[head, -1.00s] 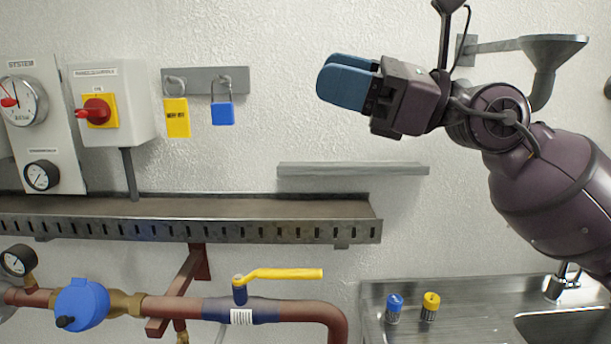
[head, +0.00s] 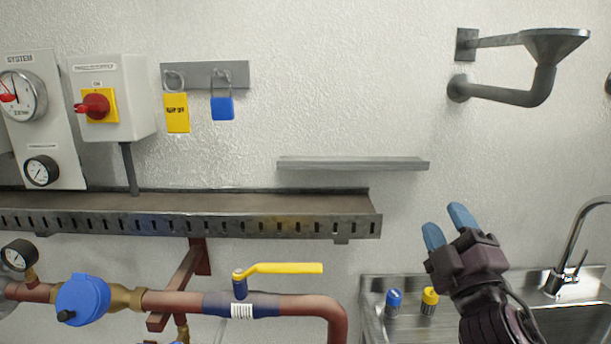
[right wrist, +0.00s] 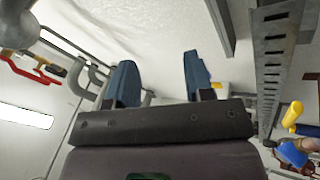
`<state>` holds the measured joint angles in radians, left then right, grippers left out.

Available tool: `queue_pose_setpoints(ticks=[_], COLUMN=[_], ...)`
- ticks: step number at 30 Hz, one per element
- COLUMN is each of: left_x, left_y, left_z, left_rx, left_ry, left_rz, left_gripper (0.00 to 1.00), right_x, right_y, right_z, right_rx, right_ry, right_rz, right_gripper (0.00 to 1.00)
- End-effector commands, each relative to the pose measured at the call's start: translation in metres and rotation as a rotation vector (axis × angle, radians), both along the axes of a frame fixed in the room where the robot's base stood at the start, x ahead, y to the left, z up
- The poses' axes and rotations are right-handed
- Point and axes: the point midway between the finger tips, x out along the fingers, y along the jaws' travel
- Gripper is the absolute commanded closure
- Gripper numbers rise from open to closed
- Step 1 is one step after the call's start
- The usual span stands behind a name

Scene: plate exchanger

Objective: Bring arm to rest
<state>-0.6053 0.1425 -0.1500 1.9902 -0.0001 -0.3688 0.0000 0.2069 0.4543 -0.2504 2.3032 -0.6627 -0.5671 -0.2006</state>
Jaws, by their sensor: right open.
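My right gripper (head: 448,228) is at the lower right of the head view, in front of the wall and over the left part of the sink unit. Its blue fingers point up and to the left. The right wrist view shows the two fingers (right wrist: 158,85) apart, with nothing between them. My left gripper does not show in the head view.
A metal sink unit (head: 375,290) holds a blue-capped bottle (head: 393,301) and a yellow-capped bottle (head: 429,299). A cable tray (head: 200,226), a wall shelf (head: 352,164) and a yellow-handled valve (head: 285,269) project from the wall. A grey funnel fixture (head: 540,65) is at upper right.

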Motion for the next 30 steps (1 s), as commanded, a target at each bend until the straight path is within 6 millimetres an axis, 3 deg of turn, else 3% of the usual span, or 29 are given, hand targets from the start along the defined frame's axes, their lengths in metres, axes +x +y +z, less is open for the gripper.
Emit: queue_pose_setpoints(ticks=[1, 8, 14, 18, 24, 30], left_x=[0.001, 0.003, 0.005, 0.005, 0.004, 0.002], left_y=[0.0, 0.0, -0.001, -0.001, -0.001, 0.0], left_z=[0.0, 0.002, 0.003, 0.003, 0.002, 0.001], left_rx=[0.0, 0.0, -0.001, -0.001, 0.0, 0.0], left_ry=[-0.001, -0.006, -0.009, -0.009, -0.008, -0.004], left_rz=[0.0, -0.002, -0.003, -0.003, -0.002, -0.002], left_gripper=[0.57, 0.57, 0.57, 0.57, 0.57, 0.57], right_x=[-0.004, -0.033, -0.083, -0.13, -0.194, -0.239], right_y=[-0.01, -0.047, -0.067, -0.073, -0.072, -0.068], right_z=[-0.023, -0.121, -0.205, -0.256, -0.304, -0.327], right_rx=[0.066, 0.349, 0.577, 0.727, 0.888, 0.988], right_ry=[0.082, 0.439, 0.749, 0.964, 1.209, 1.364], right_rz=[-0.025, -0.148, -0.275, -0.37, -0.483, -0.561], right_gripper=[0.52, 0.52, 0.52, 0.52, 0.52, 0.52])
